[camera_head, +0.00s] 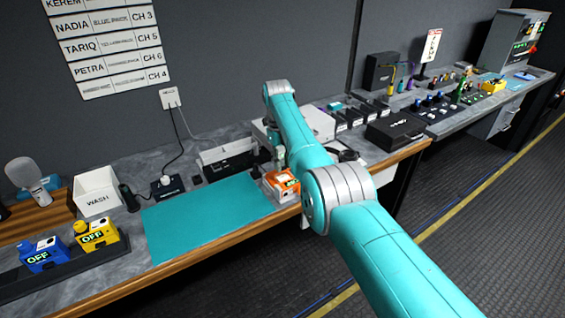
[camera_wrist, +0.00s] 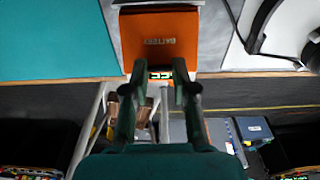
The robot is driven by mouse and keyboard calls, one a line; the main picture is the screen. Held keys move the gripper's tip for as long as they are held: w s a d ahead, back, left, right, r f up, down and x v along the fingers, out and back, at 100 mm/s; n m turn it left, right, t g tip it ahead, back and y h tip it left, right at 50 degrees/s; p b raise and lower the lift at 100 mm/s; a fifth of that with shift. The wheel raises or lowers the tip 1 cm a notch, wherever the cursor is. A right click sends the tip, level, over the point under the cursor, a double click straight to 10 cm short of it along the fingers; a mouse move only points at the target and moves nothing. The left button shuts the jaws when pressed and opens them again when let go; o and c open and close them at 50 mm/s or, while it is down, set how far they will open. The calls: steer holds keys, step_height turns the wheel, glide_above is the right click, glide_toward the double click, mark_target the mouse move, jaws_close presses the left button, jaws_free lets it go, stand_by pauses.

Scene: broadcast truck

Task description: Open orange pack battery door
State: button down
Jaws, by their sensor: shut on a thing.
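In the wrist view the orange pack (camera_wrist: 158,40) shows a broad orange face with dark lettering. A small green-lit display shows at its near edge. My gripper (camera_wrist: 160,73) has its two dark fingers at that near edge, on either side of the display, shut on the pack. I cannot tell where the battery door's edges lie, or whether it is open. In the head view my arm hides much of the gripper.
The teal mat (camera_head: 205,216) is bare. A blue pack (camera_head: 42,256) and a yellow pack (camera_head: 96,236), both marked OFF, stand at the left. A white WASH bin (camera_head: 98,193) stands behind them. A headset (camera_wrist: 262,28) lies right of the orange pack.

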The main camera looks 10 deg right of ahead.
steer(key=c, duration=1.2)
jaws_free()
steer(key=shift+r, duration=0.1)
step_height(320, 180, up, 7)
steer(key=shift+w+a+r, duration=0.15)
steer(key=shift+w, duration=0.3)
